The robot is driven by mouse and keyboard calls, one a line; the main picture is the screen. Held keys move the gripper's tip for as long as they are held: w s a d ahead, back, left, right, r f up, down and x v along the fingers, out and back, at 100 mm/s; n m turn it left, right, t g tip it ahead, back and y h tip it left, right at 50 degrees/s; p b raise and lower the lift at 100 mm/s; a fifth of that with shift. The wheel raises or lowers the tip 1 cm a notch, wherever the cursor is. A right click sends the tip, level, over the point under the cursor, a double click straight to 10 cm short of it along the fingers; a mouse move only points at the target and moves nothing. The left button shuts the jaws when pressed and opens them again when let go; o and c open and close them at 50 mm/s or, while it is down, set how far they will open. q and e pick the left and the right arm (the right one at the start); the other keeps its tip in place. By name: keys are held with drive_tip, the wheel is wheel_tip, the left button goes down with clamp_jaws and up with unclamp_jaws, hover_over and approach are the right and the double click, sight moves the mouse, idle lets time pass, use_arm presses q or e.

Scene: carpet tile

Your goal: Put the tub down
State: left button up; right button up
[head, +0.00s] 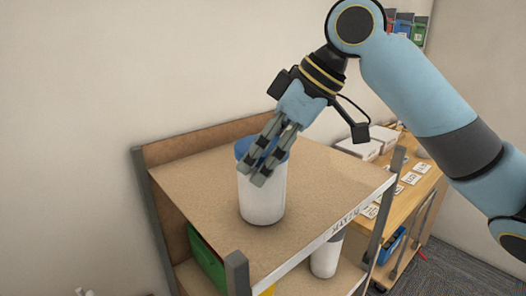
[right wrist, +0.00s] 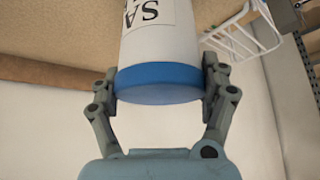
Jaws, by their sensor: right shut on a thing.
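A white tub (head: 262,200) with a blue lid stands upright at the top board of a shelf unit (head: 200,183) in the head view. From this angle its base appears to be on or just above the board; I cannot tell which. My right gripper (head: 262,172) reaches down from the upper right, its fingers across the tub's upper part. In the right wrist view the tub (right wrist: 160,50) shows its blue lid and part of a printed label, and the fingers of the right gripper (right wrist: 158,88) close on both sides near the lid. My left gripper is not in view.
The shelf unit has corner posts, such as the front one (head: 237,272), and a labelled front rail (head: 335,232). A lower shelf holds a green bin (head: 206,262) and another white tub (head: 326,256). A wooden table with cards (head: 411,178) stands to the right. Board around the tub is clear.

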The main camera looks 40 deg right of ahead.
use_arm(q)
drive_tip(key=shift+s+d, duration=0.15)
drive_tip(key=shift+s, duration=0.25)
use_arm(e)
drive_tip(key=shift+f, duration=0.2)
drive_tip(key=o, duration=1.7)
drive_tip(key=shift+f, duration=0.1)
drive_tip(key=shift+c, duration=0.2)
drive_tip(key=shift+s+d+r, duration=0.15)
drive_tip(key=shift+d+r, duration=0.05)
drive_tip(key=shift+r, duration=0.25)
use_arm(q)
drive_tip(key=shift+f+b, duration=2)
use_arm(e)
drive_tip(key=v, duration=1.1)
drive_tip(key=shift+s, duration=0.1)
